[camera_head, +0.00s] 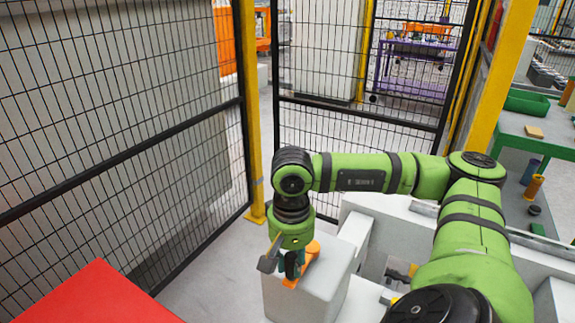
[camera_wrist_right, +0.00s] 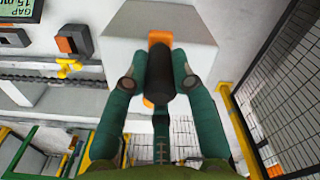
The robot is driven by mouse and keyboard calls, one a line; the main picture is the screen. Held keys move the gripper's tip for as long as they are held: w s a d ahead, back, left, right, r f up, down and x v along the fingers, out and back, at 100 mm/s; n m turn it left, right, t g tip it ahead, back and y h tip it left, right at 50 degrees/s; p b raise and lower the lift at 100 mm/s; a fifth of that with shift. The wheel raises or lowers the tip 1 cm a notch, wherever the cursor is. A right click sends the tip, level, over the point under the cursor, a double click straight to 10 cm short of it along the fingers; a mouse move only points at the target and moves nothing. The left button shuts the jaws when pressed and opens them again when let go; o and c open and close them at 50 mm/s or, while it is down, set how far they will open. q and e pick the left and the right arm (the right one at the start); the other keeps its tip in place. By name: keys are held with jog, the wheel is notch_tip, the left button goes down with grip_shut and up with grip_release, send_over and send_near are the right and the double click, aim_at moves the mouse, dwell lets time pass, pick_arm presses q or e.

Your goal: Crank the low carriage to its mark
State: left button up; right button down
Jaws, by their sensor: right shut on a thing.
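My right gripper (camera_head: 293,266) reaches down at the near end of a pale grey housing (camera_head: 318,290). In the right wrist view the green fingers of my right gripper (camera_wrist_right: 159,76) are shut on a black crank handle (camera_wrist_right: 159,90), one finger on each side. The orange crank arm (camera_wrist_right: 160,38) shows behind the handle against the housing; the orange crank (camera_head: 305,262) also shows beside the gripper in the head view. I cannot tell for sure which part is the low carriage, and its mark is not clear. My left gripper is not in view.
A display (camera_wrist_right: 23,9) reading GAP is cut off at the wrist view's top left. Below it are an orange block (camera_wrist_right: 66,45) and a dark rack (camera_wrist_right: 50,82). Mesh fencing (camera_head: 130,140) stands left and behind. A red surface (camera_head: 95,296) lies front left.

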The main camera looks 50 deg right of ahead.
jog(key=c, duration=1)
grip_release()
jog(key=shift+r, duration=0.15)
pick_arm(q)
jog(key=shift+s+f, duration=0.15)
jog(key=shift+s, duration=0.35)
pick_arm(e)
notch_tip(320, 180, up, 12)
